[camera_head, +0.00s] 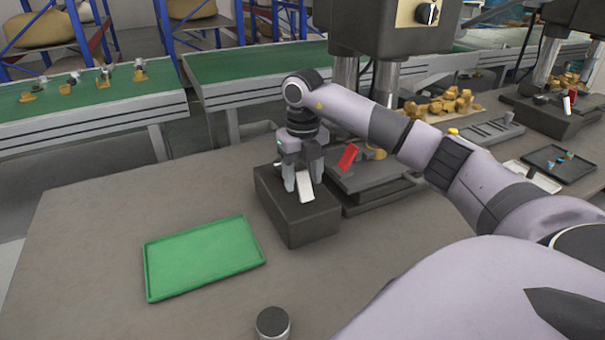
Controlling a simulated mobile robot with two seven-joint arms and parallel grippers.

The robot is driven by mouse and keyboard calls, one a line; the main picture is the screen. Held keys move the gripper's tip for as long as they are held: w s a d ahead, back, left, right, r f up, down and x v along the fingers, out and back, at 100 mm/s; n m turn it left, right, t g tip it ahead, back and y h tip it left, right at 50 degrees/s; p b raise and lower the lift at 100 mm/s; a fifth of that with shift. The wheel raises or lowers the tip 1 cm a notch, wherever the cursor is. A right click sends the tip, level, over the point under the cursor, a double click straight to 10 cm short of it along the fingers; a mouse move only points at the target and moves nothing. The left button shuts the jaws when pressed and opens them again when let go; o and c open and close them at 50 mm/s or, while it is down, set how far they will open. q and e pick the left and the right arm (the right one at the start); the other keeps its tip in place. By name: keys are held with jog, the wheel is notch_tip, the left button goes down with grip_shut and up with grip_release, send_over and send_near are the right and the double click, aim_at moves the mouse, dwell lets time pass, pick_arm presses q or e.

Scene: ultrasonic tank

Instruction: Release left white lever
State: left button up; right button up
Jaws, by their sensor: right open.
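The left white lever (305,187) stands tilted on top of a dark block (310,228) in the middle of the table. My right gripper (303,183) is right at this lever, pointing down, with its fingers over the block. Its jaws are open; whether a finger touches the lever cannot be told. A red lever (348,158) stands just to the right, by the press base. My left gripper is not in view.
A green tray (205,258) lies on the table left of the block. A dark round knob (272,323) is at the front edge. The press (385,80) rises behind the block, with yellow parts (440,105) near it. The table's left side is clear.

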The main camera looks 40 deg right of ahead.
jog(key=c, duration=1)
jog(key=shift+o, duration=0.2)
